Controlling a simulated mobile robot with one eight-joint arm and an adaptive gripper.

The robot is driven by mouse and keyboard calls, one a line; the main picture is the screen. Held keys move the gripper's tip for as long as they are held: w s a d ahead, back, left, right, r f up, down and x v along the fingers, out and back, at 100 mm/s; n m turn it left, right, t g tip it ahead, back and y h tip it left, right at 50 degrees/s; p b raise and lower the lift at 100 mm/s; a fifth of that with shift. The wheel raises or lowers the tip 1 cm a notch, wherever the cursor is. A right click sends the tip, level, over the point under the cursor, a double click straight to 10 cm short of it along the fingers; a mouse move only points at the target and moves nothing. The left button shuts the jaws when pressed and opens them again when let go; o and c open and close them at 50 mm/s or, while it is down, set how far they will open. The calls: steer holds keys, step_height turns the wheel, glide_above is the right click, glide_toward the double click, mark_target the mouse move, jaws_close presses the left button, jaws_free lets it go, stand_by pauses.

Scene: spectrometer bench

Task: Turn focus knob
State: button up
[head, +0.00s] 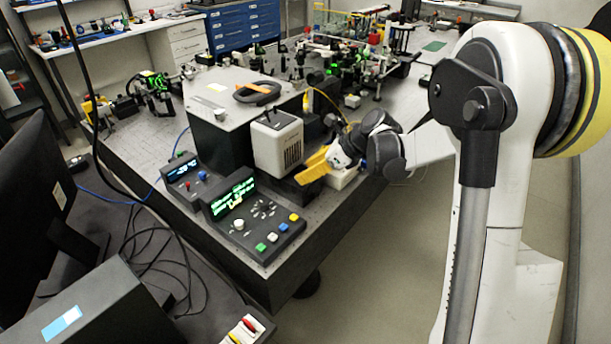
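My gripper (310,170) has yellow fingers and is over the bench's right edge, close to the right side of a beige box with a vented face (278,145). Its fingers point left; whether they are open or shut is unclear at this size. No knob can be made out at the fingertips, and anything behind them is hidden. A control console (254,212) with a green-lit screen stands in front of the box. It carries a pale round knob (239,224), apart from my gripper. I cannot tell which knob is the focus knob.
A smaller console (184,174) stands left of the larger one. A black cabinet with a grey top (215,138) is behind, with a dark-handled tool (257,92) on it. Optics crowd the bench's far end. Open floor (380,270) lies right of the bench.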

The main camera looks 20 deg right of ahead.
steer(key=shift+w+a+f, duration=0.2)
steer(key=shift+f, duration=0.05)
jaws_close()
steer(key=shift+n, duration=0.4)
steer(key=n+g+y, duration=0.1)
steer(key=n+g, duration=0.2)
steer(key=n, duration=0.1)
steer(key=shift+n+g+y+p, duration=0.4)
steer(key=n+g+p, duration=0.1)
steer(key=n+g, duration=0.3)
steer(key=n, duration=0.2)
steer(key=shift+g, duration=0.4)
